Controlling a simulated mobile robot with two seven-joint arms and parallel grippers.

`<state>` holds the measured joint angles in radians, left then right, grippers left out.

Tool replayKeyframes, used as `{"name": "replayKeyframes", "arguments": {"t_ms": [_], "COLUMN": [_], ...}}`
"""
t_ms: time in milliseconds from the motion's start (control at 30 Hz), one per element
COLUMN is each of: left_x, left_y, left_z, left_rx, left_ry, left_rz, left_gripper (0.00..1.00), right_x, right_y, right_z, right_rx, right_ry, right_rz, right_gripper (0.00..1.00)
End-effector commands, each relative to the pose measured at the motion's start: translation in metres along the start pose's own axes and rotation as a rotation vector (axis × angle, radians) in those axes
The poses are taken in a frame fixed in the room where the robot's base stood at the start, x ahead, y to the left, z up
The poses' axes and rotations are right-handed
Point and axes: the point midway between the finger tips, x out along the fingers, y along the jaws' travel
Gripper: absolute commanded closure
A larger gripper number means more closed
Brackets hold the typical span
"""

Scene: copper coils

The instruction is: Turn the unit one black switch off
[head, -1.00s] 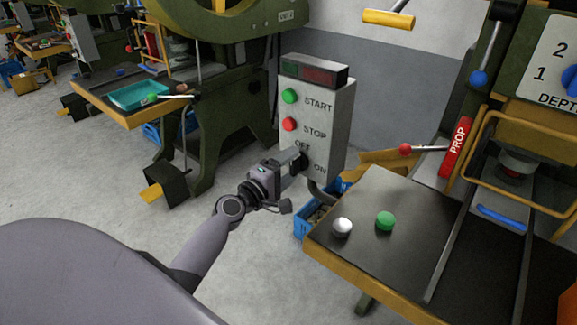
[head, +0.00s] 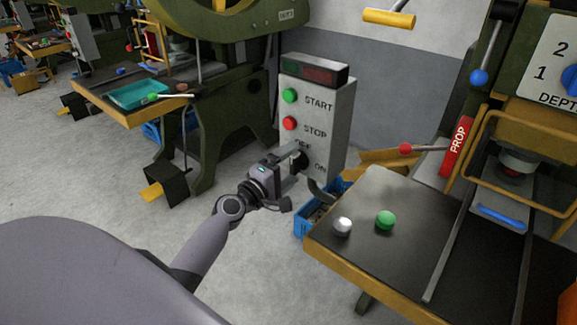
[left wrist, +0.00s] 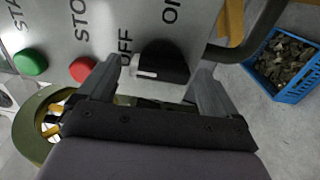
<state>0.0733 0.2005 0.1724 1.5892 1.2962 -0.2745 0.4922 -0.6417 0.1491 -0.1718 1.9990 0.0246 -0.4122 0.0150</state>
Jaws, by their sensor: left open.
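The black switch (left wrist: 165,62) is on the grey control box (head: 325,135), between the OFF and ON labels. In the left wrist view it has a short white mark on its end near OFF. In the head view the switch (head: 299,160) is partly hidden by my left gripper (head: 297,157). The left gripper is open, with one finger on each side of the switch in the left wrist view (left wrist: 155,78). Gaps show between the fingers and the switch, and I cannot tell any contact. My right gripper is not in view.
A green START button (head: 290,96) and a red STOP button (head: 289,123) sit above the switch. A worktable (head: 400,255) with a silver button (head: 342,226) and a green button (head: 385,219) stands at right. A blue crate (left wrist: 290,65) lies below the box.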

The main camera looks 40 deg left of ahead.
Motion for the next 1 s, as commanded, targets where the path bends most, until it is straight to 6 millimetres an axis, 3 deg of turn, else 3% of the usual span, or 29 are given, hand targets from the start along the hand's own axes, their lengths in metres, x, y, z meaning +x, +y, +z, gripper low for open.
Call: {"name": "replayKeyframes", "arguments": {"t_ms": [533,1000], "left_x": [-0.062,-0.071], "left_y": [-0.002,0.0], "left_z": [-0.001,0.0], "left_rx": [-0.001,-0.001], "left_ry": [0.001,0.001], "left_rz": [-0.002,-0.001], "left_gripper": [0.07,0.07], "right_x": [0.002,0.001], "right_y": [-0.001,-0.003], "right_z": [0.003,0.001], "right_rx": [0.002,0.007], "right_ry": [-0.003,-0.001], "right_rz": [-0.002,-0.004], "right_gripper": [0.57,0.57]}}
